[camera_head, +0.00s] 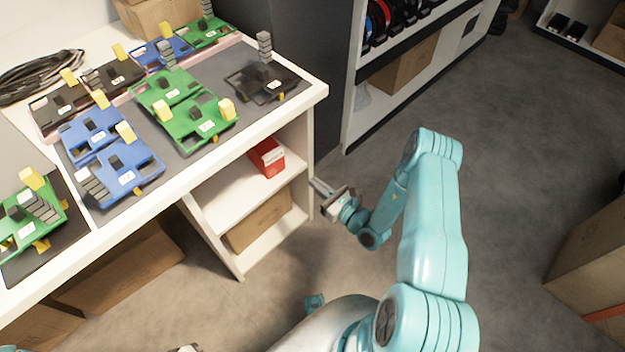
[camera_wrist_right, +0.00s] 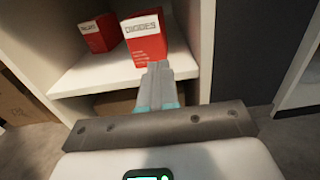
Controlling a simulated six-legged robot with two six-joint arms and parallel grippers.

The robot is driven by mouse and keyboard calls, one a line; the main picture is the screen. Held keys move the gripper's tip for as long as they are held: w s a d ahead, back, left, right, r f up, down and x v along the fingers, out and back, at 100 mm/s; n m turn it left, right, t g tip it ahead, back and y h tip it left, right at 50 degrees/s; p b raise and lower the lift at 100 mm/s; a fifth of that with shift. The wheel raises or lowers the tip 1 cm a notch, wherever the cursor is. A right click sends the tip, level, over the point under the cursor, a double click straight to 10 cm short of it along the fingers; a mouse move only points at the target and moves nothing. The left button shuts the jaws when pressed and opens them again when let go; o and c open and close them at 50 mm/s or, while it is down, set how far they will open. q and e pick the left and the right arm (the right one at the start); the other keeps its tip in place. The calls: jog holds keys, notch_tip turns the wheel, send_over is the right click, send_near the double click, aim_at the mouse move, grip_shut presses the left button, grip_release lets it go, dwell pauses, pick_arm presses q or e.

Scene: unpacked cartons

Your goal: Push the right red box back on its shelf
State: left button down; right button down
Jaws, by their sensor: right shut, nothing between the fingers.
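Two red boxes with white labels stand on the shelf under the workbench in the right wrist view. The right red box (camera_wrist_right: 147,47) stands nearer the shelf's front edge than the left red box (camera_wrist_right: 97,37). In the head view one red box (camera_head: 267,158) shows under the bench top, which may hide the other. My right gripper (camera_head: 315,184) is shut and empty, outside the shelf's open front, apart from the box. In the wrist view its fingertips (camera_wrist_right: 157,67) point at the lower front of the right box.
The shelf board (camera_wrist_right: 95,74) lies below the boxes, and a white side panel (camera_wrist_right: 203,40) stands to their right. A cardboard carton (camera_head: 258,221) sits on the lower level. The bench top (camera_head: 225,138) overhangs the shelf and carries several circuit-board-like parts.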

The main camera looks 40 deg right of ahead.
jog(key=shift+w+a+b, duration=0.15)
jog(key=shift+w+b, duration=0.25)
jog(key=shift+w, duration=1.45)
jog(key=shift+w+a+b, duration=0.2)
jog(key=shift+w+b, duration=0.15)
jog(key=shift+w, duration=1.55)
jog(key=shift+w+a+b, duration=0.15)
jog(key=shift+w+b, duration=0.25)
jog(key=shift+w, duration=1.45)
jog(key=shift+d+f, duration=0.1)
